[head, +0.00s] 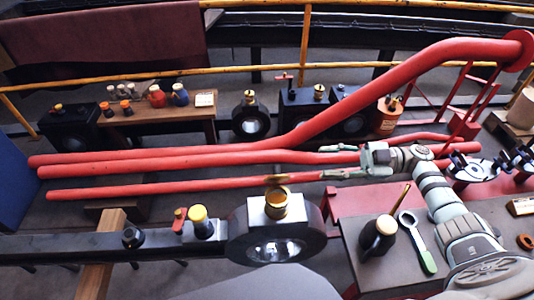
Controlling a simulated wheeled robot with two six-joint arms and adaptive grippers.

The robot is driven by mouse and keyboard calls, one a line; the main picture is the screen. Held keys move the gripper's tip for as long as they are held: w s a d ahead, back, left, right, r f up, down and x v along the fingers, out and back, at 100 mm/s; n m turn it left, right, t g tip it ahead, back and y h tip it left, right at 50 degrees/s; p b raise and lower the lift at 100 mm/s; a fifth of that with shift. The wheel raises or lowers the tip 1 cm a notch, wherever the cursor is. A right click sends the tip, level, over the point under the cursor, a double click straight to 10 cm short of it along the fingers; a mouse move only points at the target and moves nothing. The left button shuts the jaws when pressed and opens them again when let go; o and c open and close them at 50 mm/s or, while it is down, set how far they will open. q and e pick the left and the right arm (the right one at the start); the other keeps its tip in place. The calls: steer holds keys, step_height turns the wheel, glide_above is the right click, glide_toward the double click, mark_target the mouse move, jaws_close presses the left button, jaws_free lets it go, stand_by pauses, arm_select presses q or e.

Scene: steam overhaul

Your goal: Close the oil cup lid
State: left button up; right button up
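The oil cup (276,207) is a small brass cup on top of the big dark bearing block with a round bore, in the middle front. A brownish, slightly blurred piece, apparently its lid (270,181), shows just above and behind the cup's rim, so the lid looks raised; its hinge is too small to make out. My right gripper (323,161) reaches in from the right, behind and to the right of the cup. Its two fingers point left, are spread apart, and hold nothing visible. They are clear of the lid. My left gripper is not in view.
Red pipes (150,189) run across behind the cup. A yellow-capped fitting (198,214) and a red-handled valve (180,220) stand left of it on the dark bar.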

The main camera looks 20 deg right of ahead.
steer(key=g, duration=0.1)
steer(key=p, duration=0.2)
glide_toward(276, 169)
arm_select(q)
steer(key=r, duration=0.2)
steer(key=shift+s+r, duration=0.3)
arm_select(e)
steer(key=shift+n, duration=0.3)
steer(key=x, duration=0.6)
steer(key=f+x, duration=0.1)
steer(key=x, duration=0.3)
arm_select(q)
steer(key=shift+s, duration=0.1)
arm_select(e)
jaws_close()
